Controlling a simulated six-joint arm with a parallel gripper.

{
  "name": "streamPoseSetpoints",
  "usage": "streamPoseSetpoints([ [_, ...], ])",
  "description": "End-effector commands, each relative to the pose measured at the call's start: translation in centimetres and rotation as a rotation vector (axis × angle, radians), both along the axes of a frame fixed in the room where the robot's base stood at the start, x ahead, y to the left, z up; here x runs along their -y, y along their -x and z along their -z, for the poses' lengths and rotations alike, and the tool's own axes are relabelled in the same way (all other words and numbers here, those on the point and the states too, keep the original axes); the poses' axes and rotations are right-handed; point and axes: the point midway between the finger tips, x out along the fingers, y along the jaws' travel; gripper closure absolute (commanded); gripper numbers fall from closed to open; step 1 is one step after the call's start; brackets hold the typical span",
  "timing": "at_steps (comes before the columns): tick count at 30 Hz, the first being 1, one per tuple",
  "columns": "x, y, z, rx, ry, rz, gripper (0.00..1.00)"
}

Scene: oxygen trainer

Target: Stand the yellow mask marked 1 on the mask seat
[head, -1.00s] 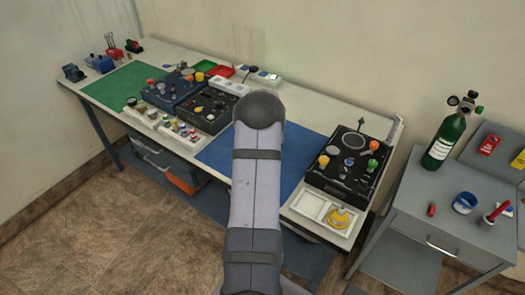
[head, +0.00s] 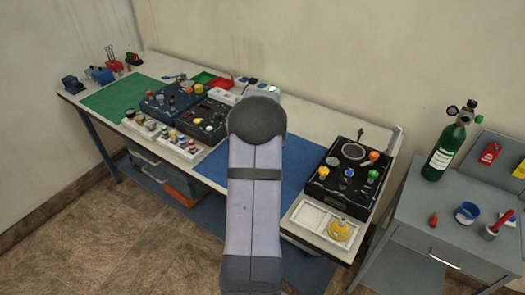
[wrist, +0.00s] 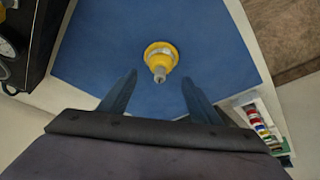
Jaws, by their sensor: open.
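A yellow mask (wrist: 160,58) with a pale nozzle lies on the blue mat (wrist: 110,45) in the wrist view. My gripper (wrist: 159,80) is open, its two fingers apart to either side of the mask's near end, holding nothing. I cannot tell the height gap. In the head view my arm hides this mask and my gripper. A second yellow piece (head: 340,230) sits in the white tray (head: 309,218) at the front right. No mark 1 is readable on either. The black trainer panel (head: 341,187) carries a grey ring and coloured knobs; I cannot tell which part is the mask seat.
A white rack with coloured caps (head: 180,146) and dark panels (head: 168,101) stand left of the blue mat (head: 298,188). A green mat (head: 125,95) lies farther left, bare. A side table (head: 420,203) with a green bottle (head: 444,148) is at right.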

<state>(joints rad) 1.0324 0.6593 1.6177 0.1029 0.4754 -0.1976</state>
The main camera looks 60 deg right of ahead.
Motion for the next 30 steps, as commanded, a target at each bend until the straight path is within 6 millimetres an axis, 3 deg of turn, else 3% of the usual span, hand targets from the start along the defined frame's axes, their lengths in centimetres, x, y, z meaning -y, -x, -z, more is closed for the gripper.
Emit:
streamPoseSetpoints([
  [12, -1.7, 1.3, -5.1, 0.001, 0.001, 0.001, 0.43],
  [24, -2.2, 1.4, -5.8, -0.001, -0.003, -0.003, 0.43],
  [28, -4.2, 0.2, -5.8, -0.009, -0.015, -0.040, 0.43],
  [30, -6.7, -1.2, -5.7, -0.018, -0.028, -0.085, 0.43],
])
